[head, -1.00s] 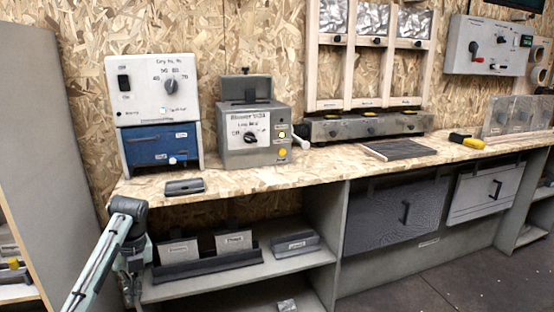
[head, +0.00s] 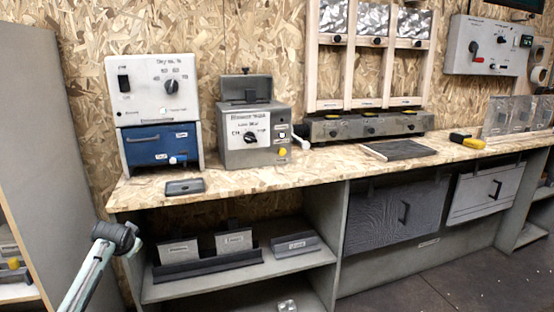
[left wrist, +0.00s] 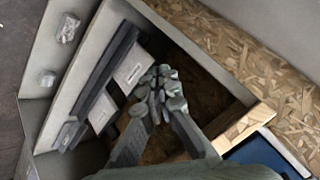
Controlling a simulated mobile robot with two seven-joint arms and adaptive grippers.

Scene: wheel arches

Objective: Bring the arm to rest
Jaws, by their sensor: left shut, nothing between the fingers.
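My left arm (head: 98,262) comes in at the lower left of the head view, in front of the bench's left end. Its gripper does not show there. In the left wrist view my left gripper (left wrist: 157,82) has its fingers together with nothing between them. Beyond the fingers are the shelf space under the bench and a dark tray (left wrist: 97,82) with pale labelled plates. I cannot tell the exact gap between the fingers and the tray. My right gripper is in neither view.
The wooden bench (head: 330,163) carries a white-and-blue dial unit (head: 155,85), a grey dial box (head: 252,125) and a small dark tray (head: 185,187). A tall grey panel (head: 40,120) stands at the left. Open floor (head: 440,275) lies at the lower right.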

